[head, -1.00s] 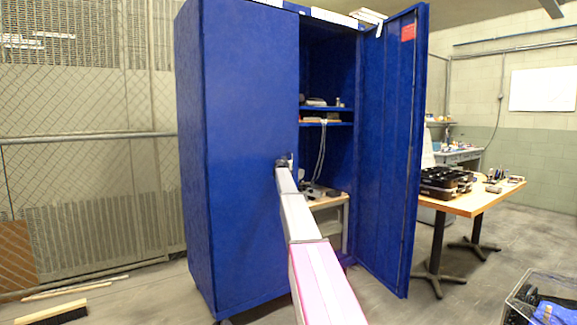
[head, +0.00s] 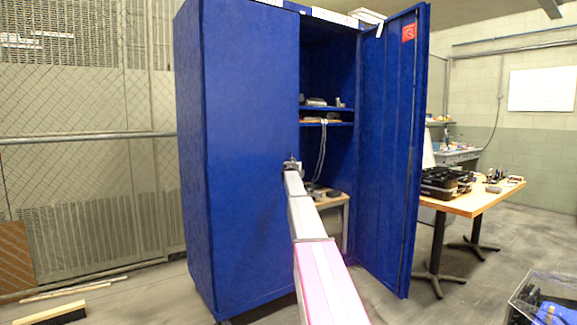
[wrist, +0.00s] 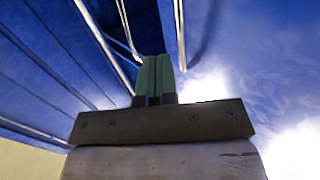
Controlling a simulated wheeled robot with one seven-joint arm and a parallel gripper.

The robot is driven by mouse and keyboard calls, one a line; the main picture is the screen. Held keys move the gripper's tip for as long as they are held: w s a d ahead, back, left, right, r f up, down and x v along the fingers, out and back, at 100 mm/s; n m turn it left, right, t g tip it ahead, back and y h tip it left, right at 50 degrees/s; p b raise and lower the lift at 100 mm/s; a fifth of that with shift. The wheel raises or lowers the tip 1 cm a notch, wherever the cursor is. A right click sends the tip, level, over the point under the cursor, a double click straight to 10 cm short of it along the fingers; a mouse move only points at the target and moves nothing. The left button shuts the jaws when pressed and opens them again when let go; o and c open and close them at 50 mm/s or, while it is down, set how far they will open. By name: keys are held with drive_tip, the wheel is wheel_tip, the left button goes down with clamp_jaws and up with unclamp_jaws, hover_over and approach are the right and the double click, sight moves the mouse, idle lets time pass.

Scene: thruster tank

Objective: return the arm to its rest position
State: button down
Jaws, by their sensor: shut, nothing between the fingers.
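My gripper (wrist: 154,72) is shut and empty in the wrist view, its two fingers pressed together. In the head view my gripper (head: 292,163) is small, at the far end of my outstretched arm, in front of the inner edge of the closed left door of the blue cabinet (head: 240,130). I cannot tell whether it touches the door. The wrist view shows blue panels (wrist: 50,60) and bright metal strips close around the fingers. The cabinet's right door (head: 392,150) stands wide open.
Inside the cabinet are shelves (head: 328,123) with small items and hanging cables (head: 321,150). A wooden table (head: 470,202) with black trays (head: 442,183) stands right. A wire basket (head: 540,300) is at lower right, a broom (head: 50,313) at lower left. A mesh fence (head: 80,165) runs left.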

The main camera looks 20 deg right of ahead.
drive_tip(key=s+d, duration=0.2)
drive_tip(key=s, duration=0.4)
drive_tip(key=s+a+f+g+y, duration=0.1)
drive_tip(key=s+a+f+g, duration=0.2)
drive_tip(key=s+a+f, duration=0.55)
drive_tip(key=s+a+f+n+g+y, duration=0.1)
drive_tip(key=s+a+f+g, duration=0.25)
drive_tip(key=s+f, duration=0.9)
drive_tip(key=s+a+f+g+y, duration=0.1)
drive_tip(key=s+a+f+g, duration=0.1)
drive_tip(key=s+a+f, duration=0.85)
drive_tip(key=s+a+f+n+g+y, duration=0.1)
drive_tip(key=s+a+f, duration=0.3)
drive_tip(key=s, duration=0.6)
drive_tip(key=s+a+f+n+g+y, duration=0.2)
drive_tip(key=s+a+f+g+y, duration=0.1)
drive_tip(key=s+f, duration=0.4)
drive_tip(key=s+a+f+n+g+y, duration=0.1)
drive_tip(key=s+a+f+g, duration=0.2)
drive_tip(key=s, duration=1)
wheel_tip(320, 180, down, 2)
drive_tip(key=a, duration=0.3)
drive_tip(key=shift+s+f+n+y, duration=0.2)
drive_tip(key=shift+n+y, duration=0.2)
